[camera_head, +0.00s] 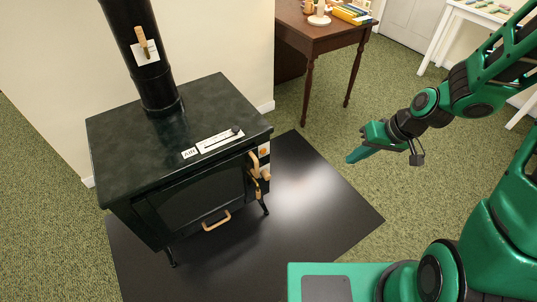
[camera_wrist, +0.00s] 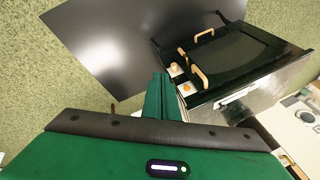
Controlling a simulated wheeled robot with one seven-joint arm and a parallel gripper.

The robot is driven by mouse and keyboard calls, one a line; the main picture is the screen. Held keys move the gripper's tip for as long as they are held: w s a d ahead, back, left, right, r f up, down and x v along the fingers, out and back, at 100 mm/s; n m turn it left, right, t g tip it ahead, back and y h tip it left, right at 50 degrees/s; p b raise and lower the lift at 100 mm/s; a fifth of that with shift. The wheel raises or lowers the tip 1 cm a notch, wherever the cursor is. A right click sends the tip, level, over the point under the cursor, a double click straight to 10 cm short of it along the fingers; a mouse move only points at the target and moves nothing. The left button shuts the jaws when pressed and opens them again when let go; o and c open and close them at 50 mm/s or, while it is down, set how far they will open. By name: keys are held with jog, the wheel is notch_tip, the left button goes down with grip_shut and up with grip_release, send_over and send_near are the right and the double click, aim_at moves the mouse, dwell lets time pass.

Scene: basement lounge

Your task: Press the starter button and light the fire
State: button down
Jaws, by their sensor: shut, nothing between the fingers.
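The dark stove (camera_head: 175,150) stands on a black floor plate at the left of the head view; it also shows in the wrist view (camera_wrist: 232,60). In the wrist view these knobs show as one (camera_wrist: 175,68) and another (camera_wrist: 186,87). I cannot tell which is the starter button. My gripper (camera_head: 354,156) is shut and empty, in the air right of the stove, apart from it. Its shut fingers show in the wrist view (camera_wrist: 161,97). No flame is visible behind the glass.
The stove door has a wooden handle (camera_head: 217,220). A brown table (camera_head: 325,35) stands behind. The black floor plate (camera_head: 310,190) is clear between stove and gripper.

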jog(key=w+a+f+m+t+y, duration=0.2)
jog(key=w+a+f+y, duration=0.1)
jog(key=a, duration=0.6)
jog(key=w+a+f+m+t+y, duration=0.1)
jog(key=w+a+f+t+y, duration=0.2)
jog(key=a, duration=0.6)
notch_tip(320, 180, down, 10)
jog(key=w+m+t+h, duration=0.2)
jog(key=m+h, duration=0.1)
jog(key=m, duration=0.6)
jog(key=shift+w+a+r, duration=0.15)
jog(key=shift+r, duration=0.05)
jog(key=shift+a, duration=0.15)
